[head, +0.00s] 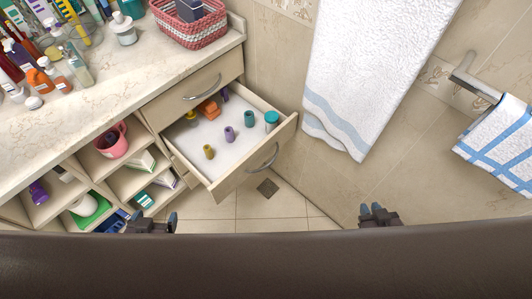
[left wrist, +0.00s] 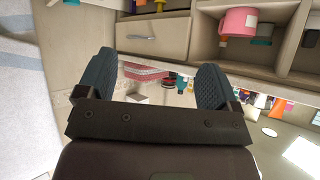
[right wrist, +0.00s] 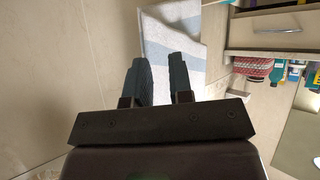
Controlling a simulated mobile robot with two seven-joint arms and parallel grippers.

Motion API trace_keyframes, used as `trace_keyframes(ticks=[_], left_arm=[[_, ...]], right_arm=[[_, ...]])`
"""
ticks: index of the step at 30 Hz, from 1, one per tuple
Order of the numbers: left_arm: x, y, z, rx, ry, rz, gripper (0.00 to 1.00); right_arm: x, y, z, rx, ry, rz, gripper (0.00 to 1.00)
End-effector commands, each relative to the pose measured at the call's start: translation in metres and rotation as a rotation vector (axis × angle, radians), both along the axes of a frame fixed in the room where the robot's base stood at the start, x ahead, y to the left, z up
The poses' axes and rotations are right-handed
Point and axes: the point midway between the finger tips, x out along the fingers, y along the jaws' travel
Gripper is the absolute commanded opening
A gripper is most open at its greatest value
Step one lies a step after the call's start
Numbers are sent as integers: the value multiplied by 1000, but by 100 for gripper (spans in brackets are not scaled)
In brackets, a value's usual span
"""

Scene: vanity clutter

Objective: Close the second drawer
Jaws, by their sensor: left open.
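The second drawer (head: 228,183) is pulled out below the closed top drawer, its front and metal handle (head: 264,158) facing lower right. Several small bottles, an orange item and a teal-lidded jar (head: 271,121) stand inside it. My left gripper (head: 151,222) is open and empty, to the lower left of the drawer and apart from it. It also shows in the left wrist view (left wrist: 157,75). My right gripper (head: 371,208) is right of the drawer front, apart from it. Its fingers are partly open with a narrow empty gap in the right wrist view (right wrist: 160,75).
The countertop (head: 110,95) carries many bottles and a pink basket (head: 190,25). Open shelves left of the drawer hold a pink mug (head: 112,142) and boxes. A white towel (head: 370,60) hangs on the right wall near a towel bar. Bare floor lies before the drawer.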

Motion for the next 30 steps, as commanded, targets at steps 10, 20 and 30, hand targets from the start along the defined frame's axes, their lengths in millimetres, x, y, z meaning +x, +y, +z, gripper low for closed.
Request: trace_keyframes(ticks=[10,20,30], left_arm=[[7,0,-69,3,-11,-5,86],[16,-4,-130,5,-6,-23,86],[-5,-4,-208,11,112,-41,86]], right_arm=[[113,19,-7,-42,-200,154,0],[194,64,-41,156,-252,310,0],[238,110,-123,715,-3,304,0]])
